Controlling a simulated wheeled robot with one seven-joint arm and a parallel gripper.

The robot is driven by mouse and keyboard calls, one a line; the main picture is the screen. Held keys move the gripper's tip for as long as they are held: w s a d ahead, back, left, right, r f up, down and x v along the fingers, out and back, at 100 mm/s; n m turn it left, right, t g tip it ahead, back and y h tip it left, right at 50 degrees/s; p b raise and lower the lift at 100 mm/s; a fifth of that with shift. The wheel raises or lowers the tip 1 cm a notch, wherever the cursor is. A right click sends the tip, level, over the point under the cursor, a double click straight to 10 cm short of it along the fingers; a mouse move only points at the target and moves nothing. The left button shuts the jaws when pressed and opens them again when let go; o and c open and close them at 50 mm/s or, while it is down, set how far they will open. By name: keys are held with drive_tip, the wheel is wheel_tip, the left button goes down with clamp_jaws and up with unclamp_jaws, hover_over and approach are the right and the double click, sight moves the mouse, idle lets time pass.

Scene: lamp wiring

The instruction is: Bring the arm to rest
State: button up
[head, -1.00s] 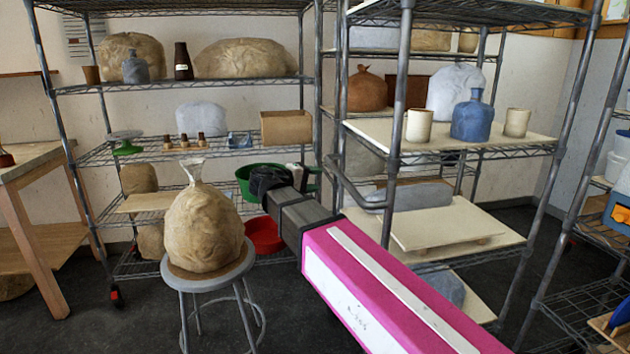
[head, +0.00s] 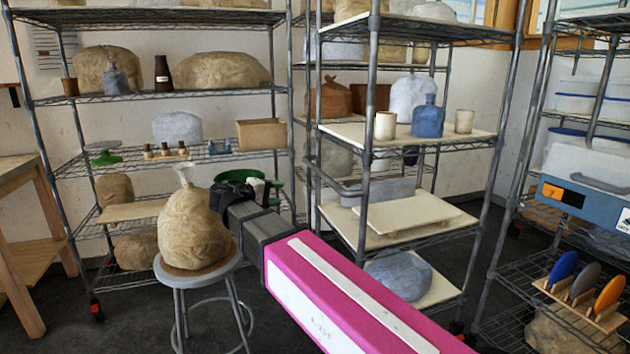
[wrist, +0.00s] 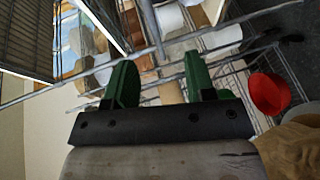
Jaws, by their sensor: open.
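My arm (head: 330,300), with a magenta link, reaches forward from the bottom right in the head view. My gripper (head: 262,182) is at its far end, beside the bagged lump on the stool, and is mostly hidden behind my wrist. In the wrist view my gripper (wrist: 160,85) shows two green fingers set well apart. They are open, with nothing held between them. Shelf rails and items show beyond the fingers at a distance.
A tan bagged lump (head: 194,228) sits on a round stool (head: 200,272) just left of my gripper. Wire shelving (head: 366,165) with pots and boards stands close behind and right. A red bowl (wrist: 269,93) shows in the wrist view. Dark floor (head: 120,325) is open at lower left.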

drive_tip(key=w+d+f+m+g+y, duration=0.1)
drive_tip(key=d+f+m+g+y, duration=0.35)
drive_tip(key=d+f, duration=1.3)
drive_tip(key=s+d+f+m+g+y, duration=0.1)
drive_tip(key=s+d+f+g+y, duration=0.1)
drive_tip(key=f, duration=0.4)
drive_tip(key=s+d+f+m+g+y, duration=0.1)
drive_tip(key=s+d+f+g+y, duration=0.1)
drive_tip(key=s+d+f, duration=0.3)
drive_tip(key=s+d+f+m+g+y, duration=0.1)
drive_tip(key=s+d+f+g+y, duration=0.1)
drive_tip(key=d+f, duration=0.5)
drive_tip(key=shift+s+f+y, duration=0.55)
drive_tip(key=shift+s+f, duration=0.25)
drive_tip(key=shift+s, duration=0.05)
